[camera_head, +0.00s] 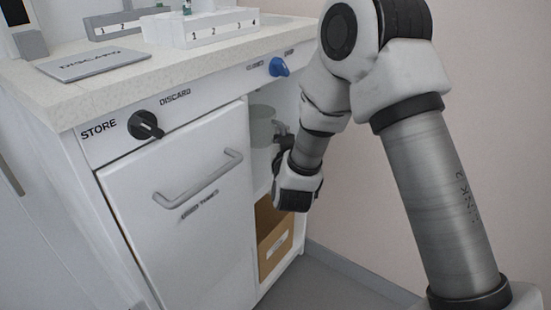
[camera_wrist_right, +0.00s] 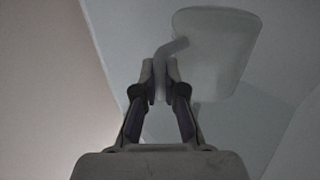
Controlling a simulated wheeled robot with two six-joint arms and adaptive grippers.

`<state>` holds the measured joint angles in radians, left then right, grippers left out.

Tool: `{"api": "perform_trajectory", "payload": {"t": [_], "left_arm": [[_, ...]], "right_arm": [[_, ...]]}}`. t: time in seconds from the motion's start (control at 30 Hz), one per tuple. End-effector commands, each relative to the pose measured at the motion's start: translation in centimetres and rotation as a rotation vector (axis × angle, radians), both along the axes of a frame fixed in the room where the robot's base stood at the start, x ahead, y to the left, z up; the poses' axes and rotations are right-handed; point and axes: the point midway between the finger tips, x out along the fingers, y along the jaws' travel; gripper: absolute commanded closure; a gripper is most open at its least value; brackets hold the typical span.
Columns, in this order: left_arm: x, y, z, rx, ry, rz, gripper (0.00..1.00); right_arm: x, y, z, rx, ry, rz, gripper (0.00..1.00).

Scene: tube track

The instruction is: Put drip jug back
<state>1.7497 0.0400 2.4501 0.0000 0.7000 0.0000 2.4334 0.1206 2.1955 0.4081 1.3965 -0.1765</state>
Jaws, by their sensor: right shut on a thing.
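The drip jug (camera_head: 262,125) is a pale, translucent grey vessel in the open bay on the right side of the cabinet, under the counter. My right gripper (camera_head: 281,138) reaches into the bay from the right and is shut on the jug's handle. In the right wrist view, the jug (camera_wrist_right: 220,50) shows ahead and to the right, with its curved handle between the fingertips of my right gripper (camera_wrist_right: 161,78). I cannot tell whether the jug rests on a surface or is held clear. My left gripper is out of view.
A cardboard box (camera_head: 274,240) stands low in the bay. The closed cabinet door (camera_head: 190,215) has a bar handle. A black knob (camera_head: 146,125) and a blue knob (camera_head: 279,67) are on the front panel. A numbered white rack (camera_head: 213,28) and a DISCARD plate (camera_head: 92,64) are on the counter.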

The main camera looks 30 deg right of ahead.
Motion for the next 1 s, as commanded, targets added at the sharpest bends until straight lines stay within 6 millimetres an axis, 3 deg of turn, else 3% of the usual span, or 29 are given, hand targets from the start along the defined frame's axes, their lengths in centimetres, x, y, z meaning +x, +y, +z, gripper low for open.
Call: {"api": "perform_trajectory", "payload": {"t": [0.23, 0.57, 0.67, 1.0], "left_arm": [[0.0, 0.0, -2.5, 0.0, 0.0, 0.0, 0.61], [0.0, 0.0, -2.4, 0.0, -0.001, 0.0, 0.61], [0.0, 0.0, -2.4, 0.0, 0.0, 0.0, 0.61], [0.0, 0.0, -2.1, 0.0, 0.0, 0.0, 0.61]], "right_arm": [[0.0, 0.0, -4.4, 0.0, 0.0, -0.001, 1.0], [0.0, 0.0, -4.6, 0.0, -0.001, -0.001, 1.0], [0.0, 0.0, -4.5, 0.0, -0.001, -0.001, 0.66], [0.0, 0.0, -4.1, 0.0, -0.002, -0.001, 0.66]]}}
